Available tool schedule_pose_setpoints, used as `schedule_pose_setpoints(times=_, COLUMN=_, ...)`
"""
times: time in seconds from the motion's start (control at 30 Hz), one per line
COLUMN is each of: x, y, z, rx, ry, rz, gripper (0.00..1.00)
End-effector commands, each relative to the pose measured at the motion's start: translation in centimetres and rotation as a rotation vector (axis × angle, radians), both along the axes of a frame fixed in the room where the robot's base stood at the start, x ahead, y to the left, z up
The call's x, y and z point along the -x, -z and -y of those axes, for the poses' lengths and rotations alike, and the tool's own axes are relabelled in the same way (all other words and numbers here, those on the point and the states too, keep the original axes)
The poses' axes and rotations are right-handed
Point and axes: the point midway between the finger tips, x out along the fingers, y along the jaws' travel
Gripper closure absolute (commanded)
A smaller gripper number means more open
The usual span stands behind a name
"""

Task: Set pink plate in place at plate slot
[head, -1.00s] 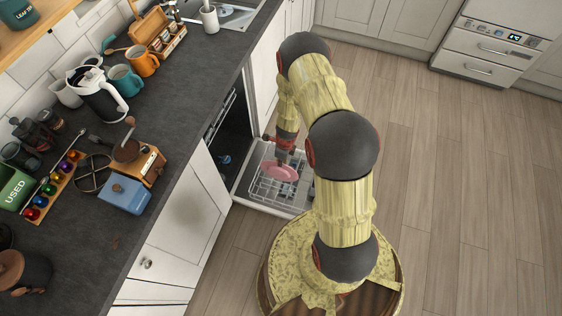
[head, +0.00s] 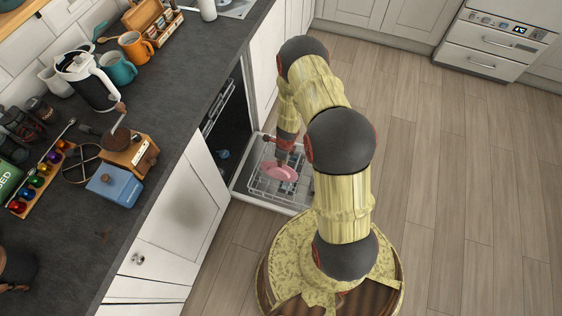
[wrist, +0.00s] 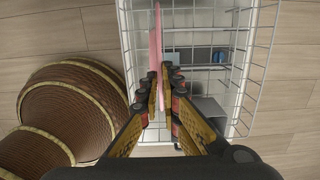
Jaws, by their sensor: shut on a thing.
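The pink plate (head: 279,171) is over the wire rack (head: 255,184) of the open dishwasher. In the wrist view the plate (wrist: 156,42) stands nearly edge-on, upright, close to the rack's left side. My gripper (head: 284,157) is above the rack, and its fingers (wrist: 161,78) are shut on the plate's near edge. The rack's white wires (wrist: 246,62) show to the right of the plate. I cannot tell which wire gap is the plate slot, or whether the plate's lower edge touches the rack.
The dishwasher door (head: 241,187) is folded down beside the cabinets. The slate worktop (head: 170,95) at left holds a kettle (head: 88,80), mugs, a blue box (head: 114,186) and a coffee grinder (head: 127,150). A grey compartment (wrist: 208,112) sits in the rack. The floor at right is clear.

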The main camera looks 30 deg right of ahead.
Motion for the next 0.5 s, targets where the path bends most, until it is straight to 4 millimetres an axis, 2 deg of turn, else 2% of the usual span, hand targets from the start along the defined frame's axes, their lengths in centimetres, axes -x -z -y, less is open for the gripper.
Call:
schedule_pose_setpoints(times=0.03, x=0.0, y=0.8, z=0.0, rx=0.0, ry=0.0, rz=0.0, gripper=1.0)
schedule_pose_setpoints(times=0.5, x=0.0, y=4.8, z=0.0, rx=0.0, ry=0.0, rz=0.0, gripper=1.0)
